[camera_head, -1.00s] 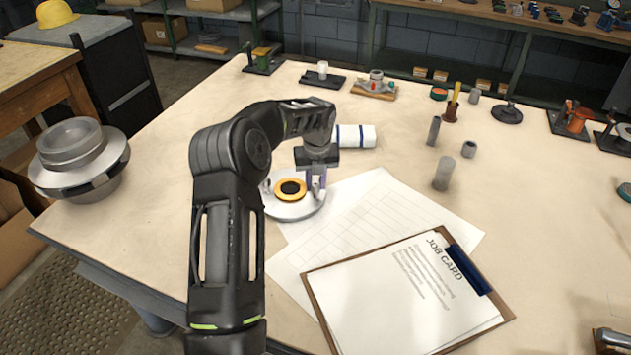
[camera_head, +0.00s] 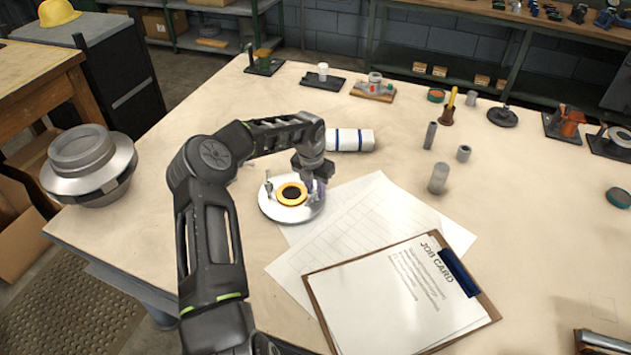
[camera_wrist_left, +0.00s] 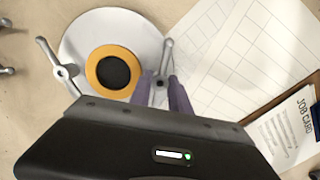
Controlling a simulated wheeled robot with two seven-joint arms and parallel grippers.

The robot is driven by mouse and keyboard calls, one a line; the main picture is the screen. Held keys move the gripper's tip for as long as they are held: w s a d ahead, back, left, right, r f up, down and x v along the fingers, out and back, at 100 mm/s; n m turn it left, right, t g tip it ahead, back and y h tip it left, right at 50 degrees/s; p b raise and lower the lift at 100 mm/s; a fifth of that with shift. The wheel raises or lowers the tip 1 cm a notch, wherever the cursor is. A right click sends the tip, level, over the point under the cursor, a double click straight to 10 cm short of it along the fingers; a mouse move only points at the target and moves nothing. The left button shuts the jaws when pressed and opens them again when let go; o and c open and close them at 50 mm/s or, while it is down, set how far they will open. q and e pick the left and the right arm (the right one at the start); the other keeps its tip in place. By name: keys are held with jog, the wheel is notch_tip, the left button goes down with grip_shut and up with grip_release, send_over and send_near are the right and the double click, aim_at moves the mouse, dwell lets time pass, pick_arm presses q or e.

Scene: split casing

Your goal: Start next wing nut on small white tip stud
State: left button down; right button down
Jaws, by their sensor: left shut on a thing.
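A round white casing part (camera_head: 275,211) lies on the bench, with a yellow ring (camera_head: 281,199) around its dark centre hole; the ring also shows in the left wrist view (camera_wrist_left: 94,67). My left gripper (camera_head: 315,188) is low over the casing's right edge. In the left wrist view its purple fingers (camera_wrist_left: 160,88) are shut on a grey wing nut (camera_wrist_left: 166,52). Another wing nut (camera_wrist_left: 62,72) stands at the casing's left edge, and it shows in the head view (camera_head: 268,187). The stud tip under the held nut is hidden, so I cannot tell whether they touch.
Paper sheets (camera_head: 365,215) lie right of the casing, with a job card clipboard (camera_head: 395,295) in front. A white roll with blue bands (camera_head: 352,140) lies behind the gripper. Grey cylinders (camera_head: 438,179) stand farther right. A small metal piece (camera_wrist_left: 5,70) shows at the wrist view's left edge.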

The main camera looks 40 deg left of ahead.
pick_arm(q)
jog(key=shift+s+d+f+m, duration=0.1)
jog(key=shift+d+f+m, duration=0.2)
jog(key=shift+d+m, duration=0.1)
jog(key=shift+a+r, duration=0.2)
jog(key=shift+a, duration=0.15)
jog(key=c, duration=1.1)
grip_release()
jog(key=shift+c, duration=0.2)
jog(key=shift+r, duration=0.1)
jog(key=shift+r, duration=0.1)
jog(key=shift+r, duration=2.4)
jog(key=shift+f, duration=0.15)
